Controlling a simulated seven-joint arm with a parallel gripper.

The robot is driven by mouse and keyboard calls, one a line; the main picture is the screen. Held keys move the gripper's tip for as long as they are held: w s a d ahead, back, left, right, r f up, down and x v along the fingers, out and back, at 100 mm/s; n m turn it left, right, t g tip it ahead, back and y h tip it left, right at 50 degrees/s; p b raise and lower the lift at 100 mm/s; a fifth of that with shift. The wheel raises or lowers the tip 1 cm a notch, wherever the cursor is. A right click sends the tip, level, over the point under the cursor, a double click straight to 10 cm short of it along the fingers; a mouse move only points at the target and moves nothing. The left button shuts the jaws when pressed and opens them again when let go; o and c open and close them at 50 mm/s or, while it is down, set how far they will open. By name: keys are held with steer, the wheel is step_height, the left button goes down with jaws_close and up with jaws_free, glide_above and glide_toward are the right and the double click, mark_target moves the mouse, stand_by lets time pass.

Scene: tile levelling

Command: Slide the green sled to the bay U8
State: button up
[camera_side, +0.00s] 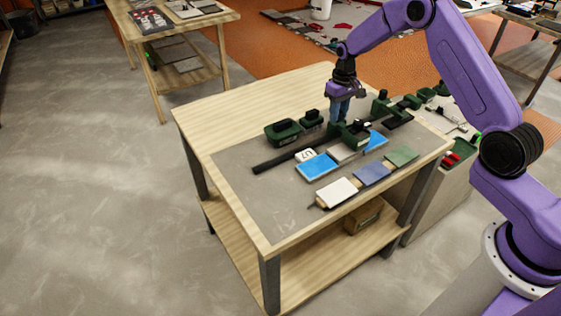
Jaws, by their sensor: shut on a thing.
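The green sled (351,131) appears as a dark green block on the dark rail (285,160) that runs diagonally across the grey worktop. My gripper (338,119) is directly above the sled, pointing down, with its blue fingers at the sled's left end. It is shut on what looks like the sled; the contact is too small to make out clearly. A white tag reading U7 (305,156) stands beside the rail, left of the sled. I cannot read a U8 label in this view.
Tiles in blue (317,167), white (337,192), slate blue (372,173) and green (402,155) lie in front of the rail. Green containers (283,133) stand behind it, with more green parts (381,103) to the right. The worktop's front left is clear.

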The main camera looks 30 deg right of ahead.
steer(key=shift+d, duration=2.25)
steer(key=o, duration=0.9)
steer(key=shift+c, duration=0.2)
steer(key=shift+r, duration=0.1)
step_height(320, 180, up, 7)
